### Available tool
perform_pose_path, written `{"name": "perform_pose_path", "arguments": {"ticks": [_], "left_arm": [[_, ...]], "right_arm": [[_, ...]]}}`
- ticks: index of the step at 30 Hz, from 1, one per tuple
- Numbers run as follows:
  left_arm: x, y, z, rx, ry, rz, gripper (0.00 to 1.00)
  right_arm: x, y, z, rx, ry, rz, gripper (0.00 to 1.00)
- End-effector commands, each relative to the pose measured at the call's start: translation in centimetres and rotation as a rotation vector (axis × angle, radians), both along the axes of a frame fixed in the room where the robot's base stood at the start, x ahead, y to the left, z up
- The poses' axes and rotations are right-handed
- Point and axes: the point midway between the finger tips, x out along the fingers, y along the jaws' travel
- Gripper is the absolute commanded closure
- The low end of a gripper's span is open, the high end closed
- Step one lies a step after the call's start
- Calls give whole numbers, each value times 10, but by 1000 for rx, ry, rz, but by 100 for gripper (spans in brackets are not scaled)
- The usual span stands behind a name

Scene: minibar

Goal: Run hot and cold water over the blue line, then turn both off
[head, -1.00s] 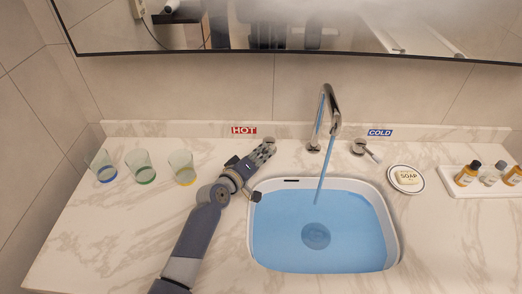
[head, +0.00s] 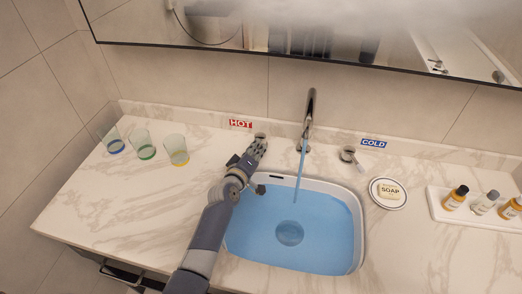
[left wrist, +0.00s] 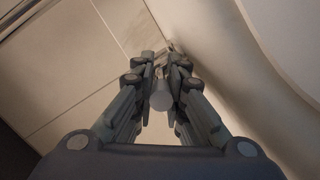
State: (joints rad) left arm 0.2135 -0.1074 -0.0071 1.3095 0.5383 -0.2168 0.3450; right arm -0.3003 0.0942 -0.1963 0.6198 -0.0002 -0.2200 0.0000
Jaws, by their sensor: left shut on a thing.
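My left gripper (head: 257,148) is shut on the hot tap handle (head: 261,136), by the red HOT label (head: 240,123). In the left wrist view its fingers (left wrist: 163,66) close around a grey round piece (left wrist: 162,97). The cold tap handle (head: 349,155) stands free by the blue COLD label (head: 374,143), its lever pointing to the front right. A blue water stream (head: 299,175) falls from the chrome spout (head: 311,105) into the white sink (head: 361,225), which holds blue water (head: 262,222). I cannot make out a separate blue line. My right gripper is out of view.
Several things stand on the marble counter (head: 110,205): three glasses (head: 143,147) at the left, a soap dish (head: 374,198) right of the sink, and a white tray (head: 438,211) of small bottles at far right. A mirror (head: 225,40) hangs behind.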

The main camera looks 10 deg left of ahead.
Motion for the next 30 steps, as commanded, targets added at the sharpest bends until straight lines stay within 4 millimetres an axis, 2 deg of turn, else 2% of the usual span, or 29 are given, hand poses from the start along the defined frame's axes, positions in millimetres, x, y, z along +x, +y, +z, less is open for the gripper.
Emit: {"name": "perform_pose_path", "arguments": {"ticks": [5, 12, 13, 14, 20, 25, 30], "left_arm": [[2, -1, 1, -2, -2, 5, 100], [2, -1, 1, -3, -2, 4, 100], [2, -1, 1, -3, -2, 4, 81], [2, -1, 1, -3, -2, 4, 79], [1, -1, 1, -3, 0, 4, 79], [0, -1, 1, -2, 0, 4, 79], [-14, 1, 3, -4, 0, 4, 79]], "right_arm": [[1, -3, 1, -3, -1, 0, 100], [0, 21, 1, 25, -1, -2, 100], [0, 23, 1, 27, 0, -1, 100], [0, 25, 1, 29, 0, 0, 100], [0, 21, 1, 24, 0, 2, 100], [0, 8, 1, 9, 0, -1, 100], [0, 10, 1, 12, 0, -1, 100]]}}
